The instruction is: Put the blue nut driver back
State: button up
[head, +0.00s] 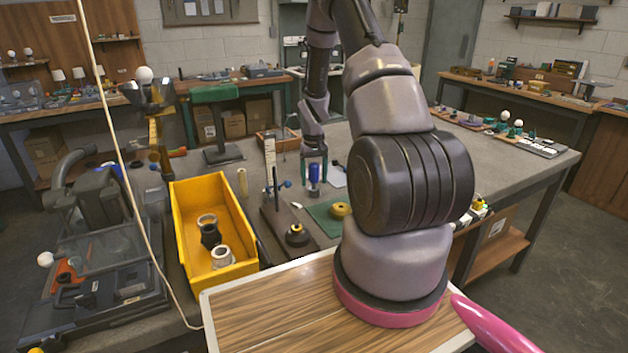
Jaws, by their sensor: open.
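My gripper (314,172) points down over the middle of the grey workbench, beyond my arm's base. Its fingers are open. The blue nut driver (314,174) shows upright between or just behind the fingers, its blue handle at fingertip height. Its lower end is near the bench top by the green mat (318,212). I cannot tell from this view whether the fingers touch it or what supports it. No rack or holder for the driver can be made out clearly.
A yellow bin (183,230) with fittings stands left of a dark stand with an upright post (274,185). A yellow round part (341,210) lies on the mat. A wooden box (283,145) is behind.

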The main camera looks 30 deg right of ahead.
notch_tip(320, 180, up, 12)
jog(key=shift+f, duration=0.25)
jog(key=s+a+r+t, duration=0.2)
jog(key=s+a+r, duration=0.2)
jog(key=r, duration=0.6)
jog(key=s+a+r+t, duration=0.1)
jog(key=s+a+r, duration=0.25)
jog(key=r, duration=0.65)
jog(key=s+a+r+m+t+y, duration=0.1)
jog(key=s+a+r, duration=0.3)
jog(key=s, duration=0.6)
jog(key=s+a+r+t+y, duration=0.1)
jog(key=s+a+r+t, duration=0.2)
jog(key=s+r, duration=0.3)
jog(key=s+a, duration=0.1)
jog(key=s, duration=0.2)
jog(key=shift+s+r+m, duration=0.35)
jog(key=shift+r+m, duration=0.05)
